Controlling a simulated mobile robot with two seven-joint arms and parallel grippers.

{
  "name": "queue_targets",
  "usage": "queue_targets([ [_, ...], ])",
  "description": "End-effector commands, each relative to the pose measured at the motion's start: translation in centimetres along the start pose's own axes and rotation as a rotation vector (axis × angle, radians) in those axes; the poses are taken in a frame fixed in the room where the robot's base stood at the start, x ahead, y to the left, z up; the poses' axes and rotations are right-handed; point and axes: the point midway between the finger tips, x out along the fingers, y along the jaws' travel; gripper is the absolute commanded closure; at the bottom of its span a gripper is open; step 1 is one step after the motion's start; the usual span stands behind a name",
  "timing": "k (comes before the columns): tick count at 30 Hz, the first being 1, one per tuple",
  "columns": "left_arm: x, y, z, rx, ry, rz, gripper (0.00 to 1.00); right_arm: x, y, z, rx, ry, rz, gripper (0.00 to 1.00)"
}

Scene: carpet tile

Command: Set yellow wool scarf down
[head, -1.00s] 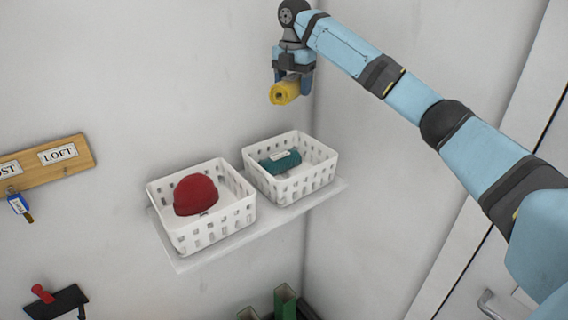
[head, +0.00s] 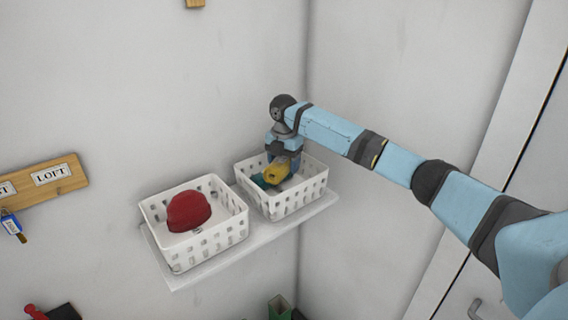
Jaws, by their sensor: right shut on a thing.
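The yellow wool scarf (head: 277,172) is a small rolled bundle. My right gripper (head: 281,160) is shut on it and points down into the right-hand white basket (head: 296,204). The scarf is at about the height of the basket's rim, over its left half. A teal rolled item (head: 260,181) lies in that basket, mostly hidden behind the scarf and gripper. I cannot tell whether the scarf touches it. My left gripper is not in view.
The left-hand white basket (head: 205,244) holds a red knitted hat (head: 188,211). Both baskets stand on a white wall shelf (head: 256,240) near the corner. A wooden key board (head: 52,180) hangs on the wall at left. A door handle (head: 474,309) shows at lower right.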

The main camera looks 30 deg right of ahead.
Motion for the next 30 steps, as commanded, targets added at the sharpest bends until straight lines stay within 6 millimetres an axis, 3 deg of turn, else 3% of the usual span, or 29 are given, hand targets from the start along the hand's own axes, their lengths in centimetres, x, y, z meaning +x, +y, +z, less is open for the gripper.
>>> queue_targets([
  [3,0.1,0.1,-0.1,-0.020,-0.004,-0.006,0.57,0.9,0.0,0.0,0.000,0.000,0.001,0.62],
  [22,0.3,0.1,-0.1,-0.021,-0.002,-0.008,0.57,2.2,0.0,0.0,0.000,-0.001,0.001,0.62],
  [23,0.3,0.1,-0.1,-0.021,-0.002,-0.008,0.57,2.2,0.0,0.0,0.000,-0.001,0.001,0.30],
  [25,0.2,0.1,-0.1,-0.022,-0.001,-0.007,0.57,2.2,0.0,0.0,0.000,-0.001,0.001,0.14],
  [30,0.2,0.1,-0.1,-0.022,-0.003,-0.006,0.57,2.1,0.0,0.0,0.000,-0.001,0.001,0.11],
])
